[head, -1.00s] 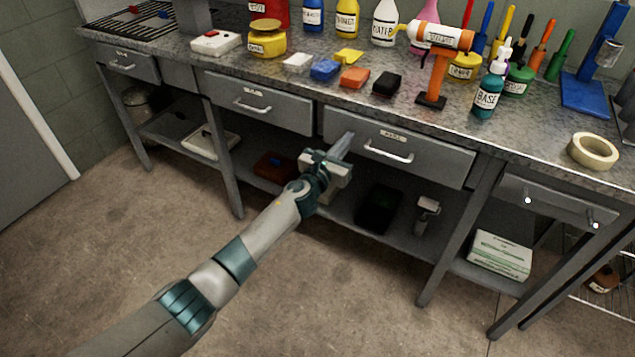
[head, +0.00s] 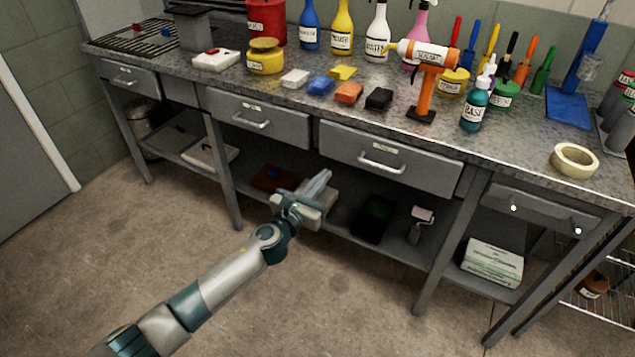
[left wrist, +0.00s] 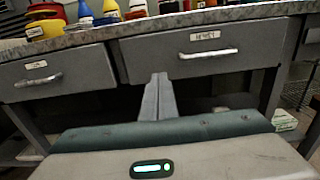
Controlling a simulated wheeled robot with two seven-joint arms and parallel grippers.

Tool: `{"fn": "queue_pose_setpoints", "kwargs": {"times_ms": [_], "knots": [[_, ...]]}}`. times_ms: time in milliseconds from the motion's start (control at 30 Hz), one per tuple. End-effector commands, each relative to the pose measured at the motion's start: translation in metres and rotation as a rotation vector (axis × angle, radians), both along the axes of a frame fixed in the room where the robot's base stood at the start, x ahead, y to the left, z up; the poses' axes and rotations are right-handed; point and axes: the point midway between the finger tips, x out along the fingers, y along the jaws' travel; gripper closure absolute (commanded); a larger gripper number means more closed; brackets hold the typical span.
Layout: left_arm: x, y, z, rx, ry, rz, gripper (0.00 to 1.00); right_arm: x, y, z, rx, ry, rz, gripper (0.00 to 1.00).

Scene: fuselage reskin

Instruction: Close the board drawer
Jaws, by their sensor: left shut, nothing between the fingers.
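The bench has several grey drawers with small labels and bar handles; the label text is too small to read surely. The wide middle drawer (head: 345,150) looks flush with the bench front; it also shows in the left wrist view (left wrist: 265,38). The drawer to its left (head: 285,124) looks flush too and shows at left in the wrist view (left wrist: 85,70). My left gripper (head: 322,178) is shut and empty, in front of and below the gap between these two drawers, apart from both. In the wrist view its fingers (left wrist: 158,80) point at the bench. My right gripper is not in view.
The benchtop (head: 300,100) holds bottles, coloured blocks, an orange-and-white tool (head: 425,75) and a tape roll (head: 574,160). Below, a shelf carries a dark bin (head: 374,218) and a roller (head: 421,225). Bench legs (head: 450,245) stand nearby. The floor in front is clear.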

Motion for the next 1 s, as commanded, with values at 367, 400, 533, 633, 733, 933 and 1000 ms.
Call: {"fn": "queue_pose_setpoints", "kwargs": {"times_ms": [367, 400, 533, 633, 733, 933, 1000], "knots": [[-0.019, 0.013, 0.0, 0.0, 0.0, 0.0, 1.0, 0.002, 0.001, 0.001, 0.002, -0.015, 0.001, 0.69], [-0.019, 0.013, 0.0, 0.0, 0.0, 0.0, 1.0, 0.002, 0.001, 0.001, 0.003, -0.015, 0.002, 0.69], [-0.019, 0.013, 0.0, 0.0, 0.0, 0.0, 1.0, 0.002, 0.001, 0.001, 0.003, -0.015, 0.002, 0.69], [-0.019, 0.013, 0.0, -0.001, -0.001, 0.0, 1.0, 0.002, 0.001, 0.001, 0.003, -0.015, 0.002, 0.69], [-0.019, 0.012, 0.0, -0.001, -0.001, 0.0, 1.0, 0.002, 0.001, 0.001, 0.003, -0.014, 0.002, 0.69], [-0.02, 0.017, -0.009, -0.042, 0.044, 0.013, 1.0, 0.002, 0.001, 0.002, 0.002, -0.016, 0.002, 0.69], [-0.022, 0.022, -0.021, -0.095, 0.102, 0.031, 1.0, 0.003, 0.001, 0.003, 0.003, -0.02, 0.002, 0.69]]}}
